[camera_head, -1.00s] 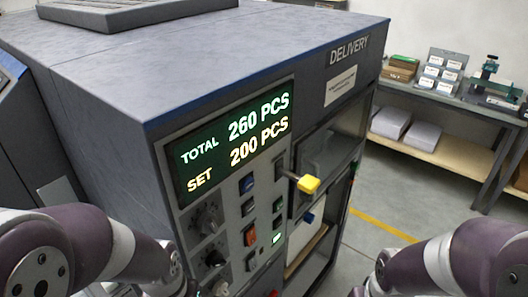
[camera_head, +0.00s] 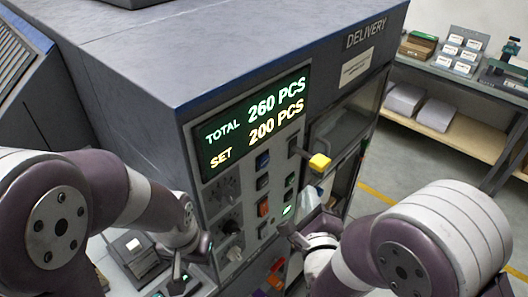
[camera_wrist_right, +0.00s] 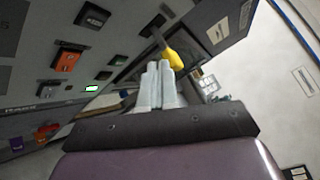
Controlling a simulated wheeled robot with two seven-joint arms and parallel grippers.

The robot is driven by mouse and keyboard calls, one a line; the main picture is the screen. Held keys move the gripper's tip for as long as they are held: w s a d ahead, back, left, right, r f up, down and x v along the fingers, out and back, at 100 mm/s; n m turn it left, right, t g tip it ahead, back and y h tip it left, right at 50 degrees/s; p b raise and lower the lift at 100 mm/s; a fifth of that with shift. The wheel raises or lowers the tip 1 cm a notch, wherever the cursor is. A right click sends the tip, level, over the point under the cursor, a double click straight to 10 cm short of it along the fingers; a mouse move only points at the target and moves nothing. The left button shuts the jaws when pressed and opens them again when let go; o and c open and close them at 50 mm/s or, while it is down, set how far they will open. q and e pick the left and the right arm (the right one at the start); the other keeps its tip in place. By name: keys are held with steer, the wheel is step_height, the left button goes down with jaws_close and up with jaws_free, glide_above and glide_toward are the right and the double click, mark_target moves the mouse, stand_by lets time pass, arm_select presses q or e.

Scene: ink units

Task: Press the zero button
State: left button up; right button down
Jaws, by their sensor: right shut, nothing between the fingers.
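The machine's control panel (camera_head: 240,215) faces me under a lit display (camera_head: 250,125) reading TOTAL 260 PCS and SET 200 PCS. It carries several small buttons, including a blue one (camera_head: 262,160), an orange one (camera_head: 263,206) and a lit green one (camera_head: 287,211). The wrist view also shows the orange button (camera_wrist_right: 67,59) and the lit green one (camera_wrist_right: 92,88). I cannot read which button is zero. My right gripper (camera_wrist_right: 159,66) is shut and empty, in front of the panel's lower right, apart from the buttons.
A yellow-knobbed lever (camera_head: 320,162) juts from the panel's right side, close beyond the right fingertips in the wrist view (camera_wrist_right: 174,59). A shelf bench (camera_head: 460,137) stands at the back right.

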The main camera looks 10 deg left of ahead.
mark_target(264, 161)
steer(key=shift+s+a+r+m+t, duration=0.1)
steer(key=shift+s+r+m+t, duration=0.1)
steer(key=shift+r+m+t, duration=0.65)
steer(key=shift+a+r, duration=0.1)
steer(key=shift+a, duration=0.05)
steer(key=w+a, duration=0.5)
steer(key=a, duration=0.2)
stand_by(1.6)
